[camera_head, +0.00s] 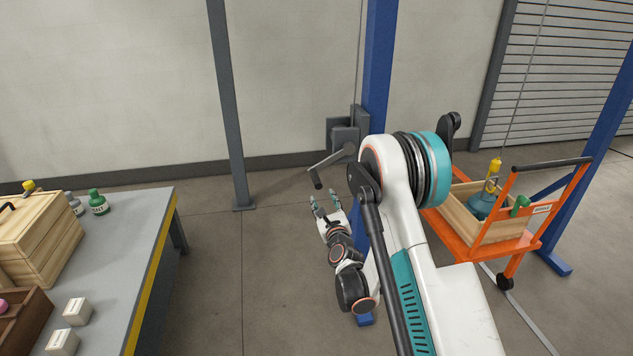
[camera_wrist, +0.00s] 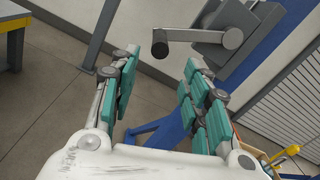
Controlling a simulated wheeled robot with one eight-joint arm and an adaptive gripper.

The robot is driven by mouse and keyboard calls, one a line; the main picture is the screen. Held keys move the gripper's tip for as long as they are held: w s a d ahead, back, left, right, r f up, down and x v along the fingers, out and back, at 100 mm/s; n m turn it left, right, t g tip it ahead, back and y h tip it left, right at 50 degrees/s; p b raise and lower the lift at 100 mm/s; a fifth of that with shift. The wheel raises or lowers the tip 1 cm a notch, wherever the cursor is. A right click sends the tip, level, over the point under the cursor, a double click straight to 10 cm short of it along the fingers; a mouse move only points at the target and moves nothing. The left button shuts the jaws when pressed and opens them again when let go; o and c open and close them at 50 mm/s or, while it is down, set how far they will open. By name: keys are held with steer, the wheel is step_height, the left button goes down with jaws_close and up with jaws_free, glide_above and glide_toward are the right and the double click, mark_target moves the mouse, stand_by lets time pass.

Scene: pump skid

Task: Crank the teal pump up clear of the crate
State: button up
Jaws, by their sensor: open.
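The teal pump (camera_head: 483,206) sits in a wooden crate (camera_head: 462,212) on an orange cart at the right, with a yellow hook or fitting on its top. A grey winch (camera_head: 345,135) is fixed to the blue post, and its crank arm reaches down left to a dark handle (camera_head: 317,181). The handle end also shows in the wrist view (camera_wrist: 160,46). My gripper (camera_head: 322,198) is open and empty, a little below the handle in the head view. In the wrist view, the handle appears beyond the gap between my fingers (camera_wrist: 158,75), apart from them.
A workbench (camera_head: 110,250) with a yellow edge stands at the left, holding a wooden box (camera_head: 40,235), bottles and small white boxes. A grey post (camera_head: 228,110) and the blue post (camera_head: 379,60) stand upright.

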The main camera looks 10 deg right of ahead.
mark_target(316, 181)
steer(key=w+b, duration=0.3)
steer(key=w, duration=1)
steer(key=shift+w, duration=0.3)
jaws_close()
